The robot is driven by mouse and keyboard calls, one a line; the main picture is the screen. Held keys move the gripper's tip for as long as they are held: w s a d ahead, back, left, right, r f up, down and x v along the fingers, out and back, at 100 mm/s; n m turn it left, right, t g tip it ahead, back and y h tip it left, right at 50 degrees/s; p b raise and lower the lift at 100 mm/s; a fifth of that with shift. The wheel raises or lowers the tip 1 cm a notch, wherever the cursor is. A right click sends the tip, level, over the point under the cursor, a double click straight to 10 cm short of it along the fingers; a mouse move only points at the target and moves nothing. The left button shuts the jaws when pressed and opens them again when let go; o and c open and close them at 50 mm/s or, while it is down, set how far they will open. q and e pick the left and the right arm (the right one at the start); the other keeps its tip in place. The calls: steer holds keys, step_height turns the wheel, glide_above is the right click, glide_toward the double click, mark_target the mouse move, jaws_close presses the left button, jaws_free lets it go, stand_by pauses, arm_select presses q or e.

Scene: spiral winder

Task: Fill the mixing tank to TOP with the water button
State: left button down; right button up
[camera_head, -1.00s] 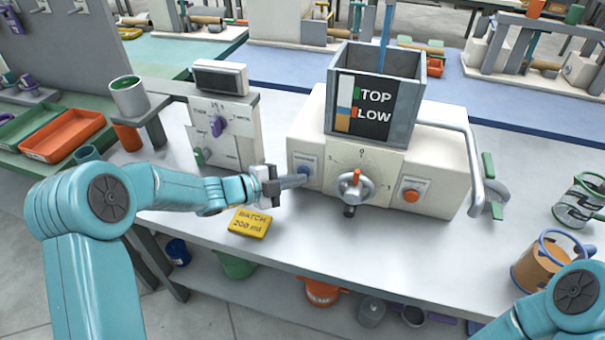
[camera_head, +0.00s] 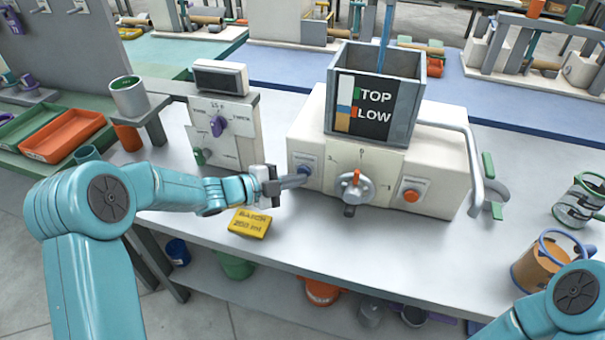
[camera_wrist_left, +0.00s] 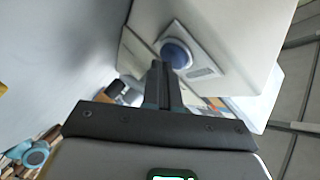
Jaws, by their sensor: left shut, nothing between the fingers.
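The mixing tank (camera_head: 407,138) is a grey open box on a cream machine, with a TOP/LOW gauge panel (camera_head: 373,120) on its front. A blue stream (camera_head: 386,38) comes down into the tank. The blue water button (camera_head: 305,168) is on the machine's left front and also shows in the left wrist view (camera_wrist_left: 177,53). My left gripper (camera_head: 304,178) is shut and empty, its tip at the button's lower edge; I cannot tell whether it touches. My right gripper is out of view.
A grey dial (camera_head: 355,187) and an orange button (camera_head: 411,195) sit right of the blue button. A yellow batch block (camera_head: 250,223) lies in front of my left gripper. A cream unit with a purple knob (camera_head: 218,126) stands to the left. A curved handle (camera_head: 473,160) is at right.

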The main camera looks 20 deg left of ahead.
arm_select(q)
steer(key=shift+s, duration=0.15)
steer(key=shift+s+b, duration=0.35)
steer(key=shift+s, duration=0.35)
steer(key=shift+s+f, duration=0.1)
steer(key=shift+s, duration=0.2)
steer(key=s+b, duration=0.1)
steer(key=s, duration=0.2)
steer(key=shift+s+a+b, duration=0.1)
steer(key=shift+s+b, duration=0.05)
steer(key=shift+b, duration=0.15)
steer(key=shift+s, duration=0.55)
stand_by(1.9)
